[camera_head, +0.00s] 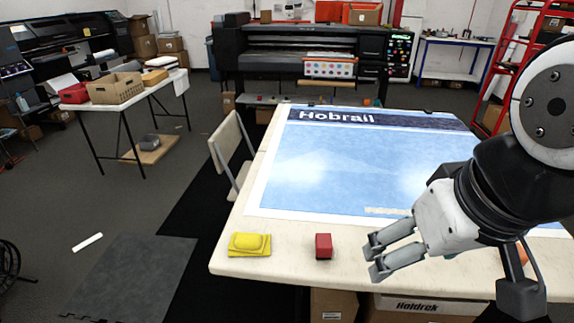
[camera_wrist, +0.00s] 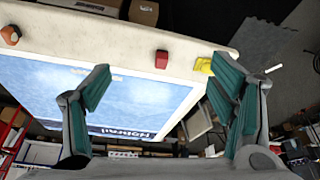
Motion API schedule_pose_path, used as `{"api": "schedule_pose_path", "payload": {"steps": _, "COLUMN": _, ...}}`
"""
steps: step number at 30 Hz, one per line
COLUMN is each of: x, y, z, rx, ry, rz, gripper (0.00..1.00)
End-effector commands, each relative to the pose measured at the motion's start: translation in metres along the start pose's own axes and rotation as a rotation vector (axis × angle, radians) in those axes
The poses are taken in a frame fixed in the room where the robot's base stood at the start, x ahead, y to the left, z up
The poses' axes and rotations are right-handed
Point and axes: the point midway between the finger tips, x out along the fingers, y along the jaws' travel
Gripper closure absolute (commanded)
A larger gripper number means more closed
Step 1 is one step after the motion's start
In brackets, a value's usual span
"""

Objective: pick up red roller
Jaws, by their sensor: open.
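The red roller (camera_head: 323,246) is a small red block-like thing lying on the white table near its front edge. In the wrist view the red roller (camera_wrist: 162,59) lies beyond the gap between my fingers, near the table edge. My gripper (camera_head: 371,258) is open and empty, just right of the roller and apart from it. In the wrist view its two fingers (camera_wrist: 165,90) are spread wide with nothing between them.
A yellow thing (camera_head: 249,243) lies left of the roller near the table corner. A large blue printed sheet (camera_head: 350,165) covers most of the white table (camera_head: 285,262). A chair (camera_head: 231,150) stands at the left edge. Bare tabletop surrounds the roller.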

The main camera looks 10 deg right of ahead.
Motion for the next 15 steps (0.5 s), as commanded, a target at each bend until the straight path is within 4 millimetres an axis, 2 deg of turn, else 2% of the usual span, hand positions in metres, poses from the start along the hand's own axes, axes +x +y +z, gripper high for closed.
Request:
{"api": "schedule_pose_path", "payload": {"steps": 11, "x": 0.000, "y": 0.000, "z": -0.001, "rx": -0.005, "ry": -0.002, "rz": 0.002, "gripper": 0.25}}
{"api": "schedule_pose_path", "payload": {"steps": 15, "x": 0.006, "y": 0.002, "z": -0.017, "rx": -0.069, "ry": -0.025, "rz": 0.019, "gripper": 0.25}}
